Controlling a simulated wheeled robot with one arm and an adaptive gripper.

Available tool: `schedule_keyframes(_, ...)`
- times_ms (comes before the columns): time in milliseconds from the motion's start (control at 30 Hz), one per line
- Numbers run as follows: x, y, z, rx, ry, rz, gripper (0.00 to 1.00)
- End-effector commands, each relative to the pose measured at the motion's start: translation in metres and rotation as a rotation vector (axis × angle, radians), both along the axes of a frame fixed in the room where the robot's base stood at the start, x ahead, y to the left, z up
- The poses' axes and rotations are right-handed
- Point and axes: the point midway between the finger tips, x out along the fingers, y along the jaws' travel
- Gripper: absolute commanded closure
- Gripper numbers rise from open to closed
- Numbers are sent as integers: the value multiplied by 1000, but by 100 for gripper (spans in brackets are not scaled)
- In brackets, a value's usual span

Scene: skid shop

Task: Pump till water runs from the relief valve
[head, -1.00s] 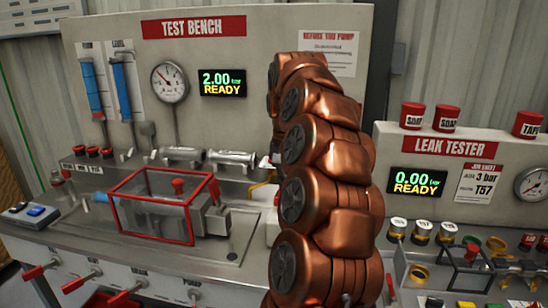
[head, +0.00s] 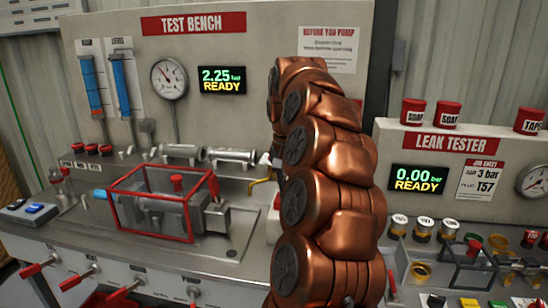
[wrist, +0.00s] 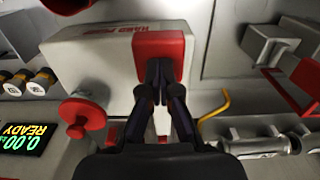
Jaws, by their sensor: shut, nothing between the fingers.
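In the wrist view my gripper (wrist: 158,85) is shut and empty. Its fingertips lie over or against a red block (wrist: 158,48) on a pale box (wrist: 95,60) with a red label too blurred to read surely; contact is unclear. The test bench display (head: 222,79) reads 2.25 bar READY. A round gauge (head: 169,81) hangs left of it. A yellow bent piece (head: 259,183) shows left of my arm, and again in the wrist view (wrist: 216,106). I cannot identify the relief valve or see running water.
A red-framed cage (head: 160,208) stands on the bench top. The leak tester (head: 455,143) on the right has a display (head: 417,179) at 0.00 bar. A red round knob (wrist: 82,115) sits left of my gripper. Red-handled levers (head: 75,280) line the bench front.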

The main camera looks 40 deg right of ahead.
Motion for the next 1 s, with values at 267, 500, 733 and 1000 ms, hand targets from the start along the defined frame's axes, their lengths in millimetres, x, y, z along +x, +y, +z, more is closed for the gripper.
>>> schedule_keyframes(267,0,0,-16,0,1,0,100)
schedule_keyframes(500,0,0,-27,1,2,0,100)
schedule_keyframes(733,0,0,-36,0,1,1,100)
schedule_keyframes(1000,0,0,-32,0,1,1,100)
